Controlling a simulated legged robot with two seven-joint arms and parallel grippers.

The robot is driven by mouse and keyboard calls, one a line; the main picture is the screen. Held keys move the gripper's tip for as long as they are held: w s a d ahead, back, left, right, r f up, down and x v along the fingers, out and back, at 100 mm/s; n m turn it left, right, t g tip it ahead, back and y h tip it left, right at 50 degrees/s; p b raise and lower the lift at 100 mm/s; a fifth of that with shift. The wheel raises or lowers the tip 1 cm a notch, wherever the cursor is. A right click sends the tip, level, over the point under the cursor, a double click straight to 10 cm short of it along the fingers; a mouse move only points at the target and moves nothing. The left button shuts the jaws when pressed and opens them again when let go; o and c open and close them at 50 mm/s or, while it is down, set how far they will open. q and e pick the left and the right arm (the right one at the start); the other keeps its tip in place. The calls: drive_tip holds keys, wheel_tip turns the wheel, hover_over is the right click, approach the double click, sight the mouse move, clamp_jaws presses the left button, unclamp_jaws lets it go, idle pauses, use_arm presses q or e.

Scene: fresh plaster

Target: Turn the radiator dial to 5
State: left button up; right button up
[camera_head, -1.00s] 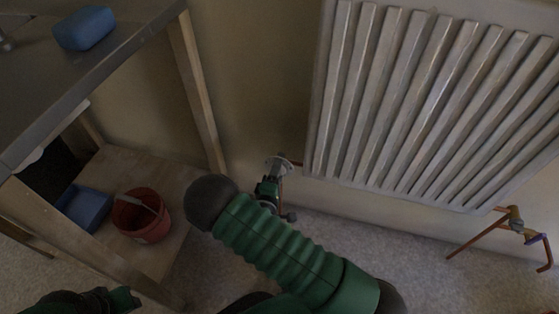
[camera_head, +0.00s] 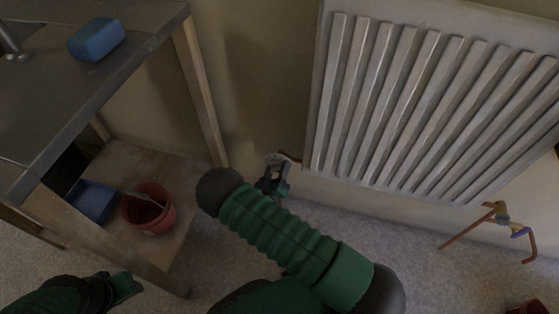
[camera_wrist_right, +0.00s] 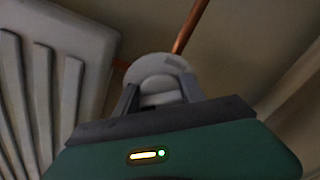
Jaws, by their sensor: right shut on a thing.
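The radiator (camera_head: 425,110) is white and ribbed, on the wall at the right of the head view; its edge also shows at the left of the right wrist view (camera_wrist_right: 70,60). The radiator dial (camera_wrist_right: 158,72) is a pale rounded knob, seen in the right wrist view between the two fingers of my right gripper (camera_wrist_right: 160,98). In the head view my right gripper (camera_head: 277,170) is at the radiator's lower left corner, shut on the dial and partly covering it. The dial's numbers are not readable. My left gripper (camera_head: 128,287) is at the lower left, apart from everything; its jaws are unclear.
A workbench (camera_head: 75,100) with a blue sponge (camera_head: 96,39) on top stands at the left. Its lower shelf holds a red bucket (camera_head: 148,207) and a blue tray (camera_head: 92,202). Copper pipework with a valve (camera_head: 500,218) is below the radiator's right end.

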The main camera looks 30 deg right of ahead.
drive_tip(key=shift+f+m+p, duration=0.15)
drive_tip(key=shift+m+p, duration=0.2)
drive_tip(key=shift+m, duration=0.75)
drive_tip(key=shift+f+m+p, duration=0.15)
drive_tip(key=shift+m+p, duration=0.2)
drive_tip(key=shift+m, duration=0.75)
drive_tip(key=shift+a, duration=0.1)
drive_tip(key=o, duration=1.3)
drive_tip(key=shift+r, duration=0.1)
drive_tip(key=shift+w, duration=0.1)
